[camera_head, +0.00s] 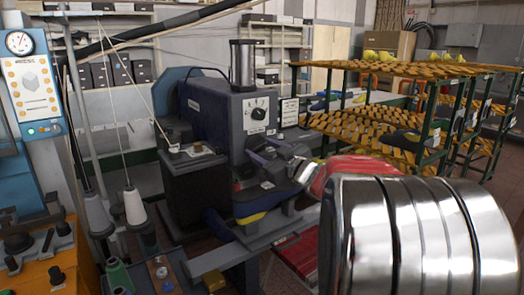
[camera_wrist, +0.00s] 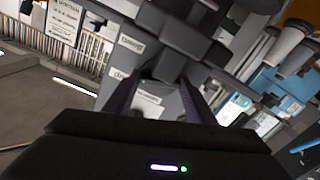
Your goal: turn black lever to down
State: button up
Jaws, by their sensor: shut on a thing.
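A dark machine (camera_head: 215,120) with a round dial and a grey upright cylinder on top stands in the middle of the head view. My gripper (camera_head: 256,155) reaches to the front of this machine from the right. In the wrist view my gripper (camera_wrist: 163,82) has its two dark purple fingers closing in on a dark part, the black lever (camera_wrist: 163,66), at the fingertips. The gripper is shut on it. The lever's full shape and exact angle are hard to tell; in the head view I cannot make it out apart from the fingers.
Thread cones (camera_head: 137,207) stand at the left front, beside a blue panel with a gauge (camera_head: 19,42). An orange rack (camera_head: 385,125) of shoe lasts stands at the right. Shiny metal cylinders fill the right foreground. A grey flat arm (camera_head: 235,255) of the machine juts out low in front.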

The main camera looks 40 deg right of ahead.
jog(key=m, duration=0.5)
jog(key=shift+a+m, duration=0.1)
jog(key=shift+m, duration=0.2)
jog(key=m, duration=0.5)
dwell(0.4)
jog(key=o, duration=1)
jog(key=shift+o, duration=0.2)
jog(key=shift+s, duration=0.1)
jog(key=s, duration=1.3)
jog(key=shift+s, duration=0.35)
